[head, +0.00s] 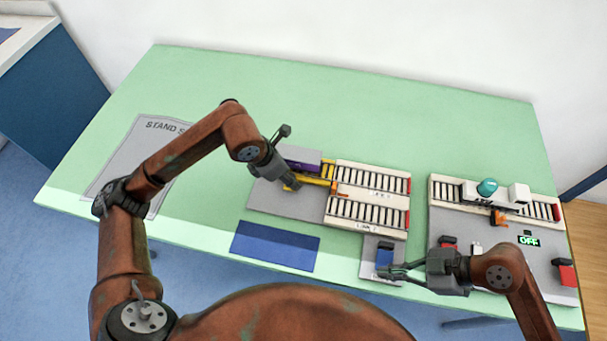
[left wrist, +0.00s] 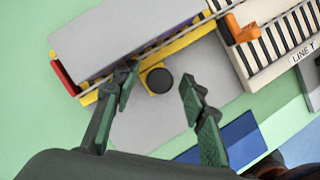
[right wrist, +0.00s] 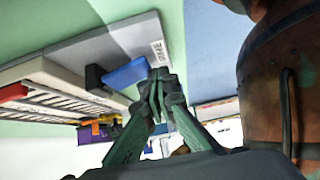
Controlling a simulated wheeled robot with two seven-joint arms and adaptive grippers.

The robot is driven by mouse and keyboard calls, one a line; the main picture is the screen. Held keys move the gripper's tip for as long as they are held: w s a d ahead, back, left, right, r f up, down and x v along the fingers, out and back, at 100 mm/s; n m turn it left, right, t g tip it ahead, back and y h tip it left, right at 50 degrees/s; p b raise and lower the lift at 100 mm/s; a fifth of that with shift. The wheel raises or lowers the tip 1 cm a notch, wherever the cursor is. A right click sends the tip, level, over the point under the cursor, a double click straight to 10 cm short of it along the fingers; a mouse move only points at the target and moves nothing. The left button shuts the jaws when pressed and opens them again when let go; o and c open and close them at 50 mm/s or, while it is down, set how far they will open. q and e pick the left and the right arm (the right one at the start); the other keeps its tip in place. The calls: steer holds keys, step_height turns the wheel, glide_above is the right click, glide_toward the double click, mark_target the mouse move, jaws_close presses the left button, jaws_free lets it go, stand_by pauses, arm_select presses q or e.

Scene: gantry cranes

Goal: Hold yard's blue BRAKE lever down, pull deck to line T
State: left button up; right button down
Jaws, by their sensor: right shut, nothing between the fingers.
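The yellow deck (head: 318,181) shows in the head view with a purple block (head: 300,154) beside it; its yellow edge and dark round knob (left wrist: 159,80) show in the left wrist view. My left gripper (left wrist: 160,90) is open, its fingers apart on either side of the knob. In the head view it partly hides the deck. The blue BRAKE lever (head: 384,257) sits on a small grey panel; in the right wrist view it (right wrist: 125,73) is close beside my shut right gripper (right wrist: 160,85). I cannot tell whether the fingertips touch or press it.
A second unit (head: 490,235) with an OFF display stands right. A blue mat (head: 275,245) lies at the front; green table is clear behind.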

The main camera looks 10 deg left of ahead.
arm_select(q)
jaws_close()
stand_by(0.4)
steer(key=s, duration=1.1)
steer(key=shift+s, duration=0.2)
arm_select(e)
steer(key=shift+w, duration=0.1)
arm_select(q)
jaws_free()
steer(key=v, duration=1.2)
